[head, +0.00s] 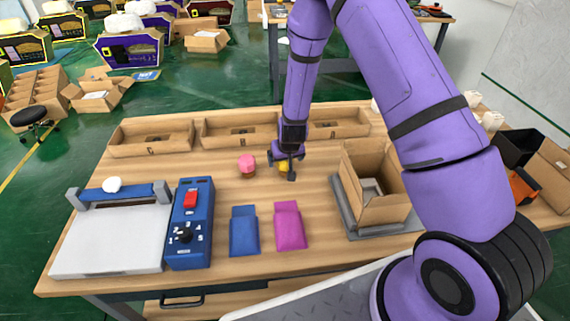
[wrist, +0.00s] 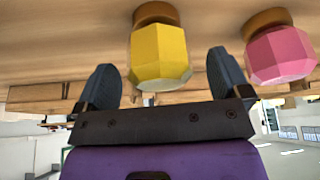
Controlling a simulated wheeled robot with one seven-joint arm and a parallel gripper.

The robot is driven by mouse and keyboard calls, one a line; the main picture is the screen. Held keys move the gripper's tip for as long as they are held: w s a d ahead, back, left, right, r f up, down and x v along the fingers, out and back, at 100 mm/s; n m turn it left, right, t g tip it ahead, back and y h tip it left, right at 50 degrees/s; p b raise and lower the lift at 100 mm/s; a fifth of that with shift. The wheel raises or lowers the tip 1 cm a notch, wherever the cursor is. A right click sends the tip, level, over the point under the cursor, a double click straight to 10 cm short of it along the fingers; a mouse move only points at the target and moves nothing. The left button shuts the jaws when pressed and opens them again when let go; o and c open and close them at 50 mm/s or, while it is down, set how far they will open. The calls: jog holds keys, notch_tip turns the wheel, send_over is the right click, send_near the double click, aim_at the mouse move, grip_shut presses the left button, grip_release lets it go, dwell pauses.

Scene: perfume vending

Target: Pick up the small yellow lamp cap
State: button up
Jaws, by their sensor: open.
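The yellow lamp cap (wrist: 159,55) is a faceted piece above a brown round base in the wrist view. It is between the two spread fingers of my gripper (wrist: 163,78), with gaps showing on both sides. In the head view the yellow cap (head: 283,167) is on the wooden table, partly hidden by my gripper (head: 287,168), which is open around it. A pink faceted cap (head: 246,162) stands just to the left in the head view. The pink cap also shows at the right of the wrist view (wrist: 280,54), outside the fingers.
Shallow wooden trays (head: 238,143) line the back of the table. A cardboard box (head: 374,208) stands to the right. Blue (head: 244,238) and pink (head: 290,232) pouches lie in front. A blue control box (head: 190,240) and white-topped device (head: 112,240) occupy the left.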

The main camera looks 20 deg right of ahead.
jog(key=shift+w+f, duration=0.2)
jog(key=shift+f, duration=0.3)
jog(key=c, duration=1)
jog(key=shift+r, duration=0.75)
notch_tip(320, 180, up, 2)
jog(key=shift+r, duration=0.1)
jog(key=s+d+r, duration=0.1)
jog(key=s+d, duration=0.2)
jog(key=s, duration=1.2)
jog(key=w+d, duration=0.1)
jog(key=w, duration=0.2)
jog(key=w+d, duration=0.1)
jog(key=w, duration=0.3)
jog(key=w+d+r, duration=0.1)
jog(key=w+d, duration=0.1)
jog(key=w, duration=0.2)
